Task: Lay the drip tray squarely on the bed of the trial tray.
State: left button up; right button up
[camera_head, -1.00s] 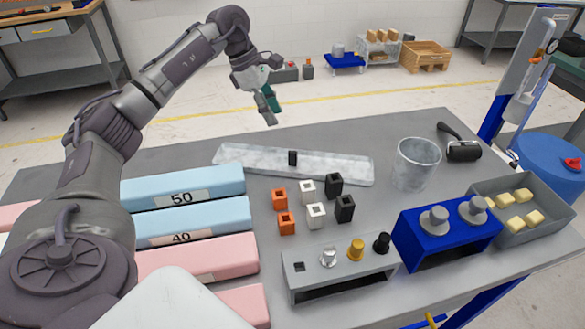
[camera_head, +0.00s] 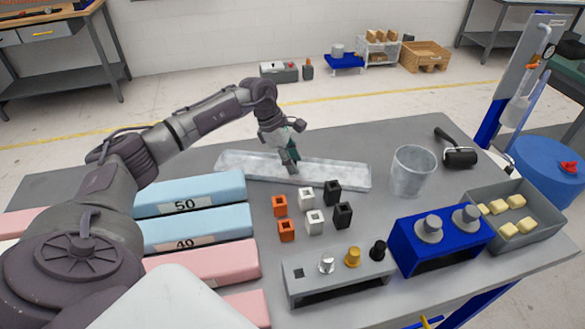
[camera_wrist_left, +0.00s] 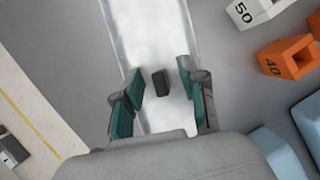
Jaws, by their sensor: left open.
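A long, shallow galvanised tray (camera_head: 335,174), which looks like the drip tray, lies on the far part of the grey table. A small black grip block stands at its middle; in the head view my gripper hides it. My left gripper (camera_head: 291,168) is over the middle of this tray, pointing down. In the left wrist view its green-padded fingers are open, with the black grip block (camera_wrist_left: 160,83) between them and a gap on each side. I cannot tell which thing is the trial tray. My right gripper is not in view.
Orange, white and black square pieces (camera_head: 312,221) stand before the tray. A clear beaker (camera_head: 411,172) is at its right end. Blue and pink foam bars (camera_head: 190,192) lie left. A grey peg stand (camera_head: 340,278), a blue stand (camera_head: 443,247) and a grey bin (camera_head: 515,238) are in front.

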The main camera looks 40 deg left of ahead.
pick_arm(q)
grip_shut()
dwell(0.4)
